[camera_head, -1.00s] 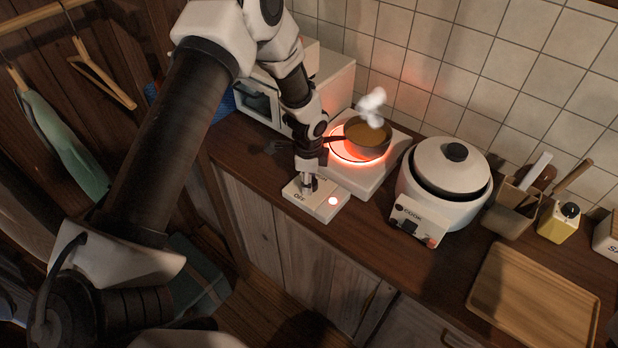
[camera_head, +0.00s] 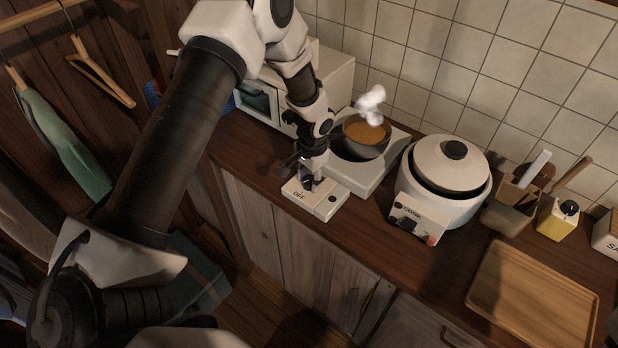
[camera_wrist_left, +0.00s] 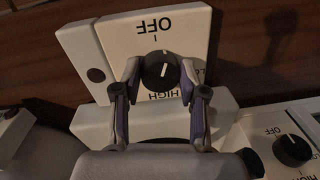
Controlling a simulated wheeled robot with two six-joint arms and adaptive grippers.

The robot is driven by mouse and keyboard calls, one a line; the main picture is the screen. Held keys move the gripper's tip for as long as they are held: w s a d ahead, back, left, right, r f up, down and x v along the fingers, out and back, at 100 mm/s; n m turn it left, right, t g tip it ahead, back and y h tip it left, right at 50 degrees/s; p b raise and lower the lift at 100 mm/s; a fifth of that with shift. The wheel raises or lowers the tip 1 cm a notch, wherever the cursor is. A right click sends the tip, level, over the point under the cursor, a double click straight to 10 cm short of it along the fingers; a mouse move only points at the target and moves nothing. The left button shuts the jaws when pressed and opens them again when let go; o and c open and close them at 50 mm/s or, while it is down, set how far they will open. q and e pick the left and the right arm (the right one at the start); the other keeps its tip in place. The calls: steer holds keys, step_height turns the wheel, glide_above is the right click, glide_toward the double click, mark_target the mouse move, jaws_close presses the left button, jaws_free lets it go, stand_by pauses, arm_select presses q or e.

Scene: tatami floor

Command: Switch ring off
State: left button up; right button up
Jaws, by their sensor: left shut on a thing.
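The white control box (camera_head: 328,207) with "OFF" and "HIGH" markings lies on the counter in front of the hotplate (camera_head: 366,178). Its black knob (camera_wrist_left: 159,68) sits between the fingers of my left gripper (camera_head: 311,184) in the left wrist view. The gripper (camera_wrist_left: 159,80) is shut on the knob, a finger on each side. The knob's white line shows, but I cannot tell which end is its pointer. The box's lamp (camera_wrist_left: 96,75) is dark. The ring (camera_head: 341,148) is dark, partly hidden under the pan (camera_head: 366,134). My right gripper is out of view.
White steam (camera_head: 371,102) hangs over the pan's brown contents. A white cooker (camera_head: 447,182) stands right of the hotplate, a white oven (camera_head: 333,72) behind my arm. A utensil holder (camera_head: 510,213), yellow bottle (camera_head: 558,222) and wooden tray (camera_head: 533,298) occupy the right counter.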

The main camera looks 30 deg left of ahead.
arm_select(q)
steer(key=shift+n, duration=1.9)
steer(key=o, duration=1.1)
steer(key=shift+o, duration=0.2)
step_height(320, 180, up, 12)
steer(key=shift+d, duration=0.45)
steer(key=shift+w, duration=0.1)
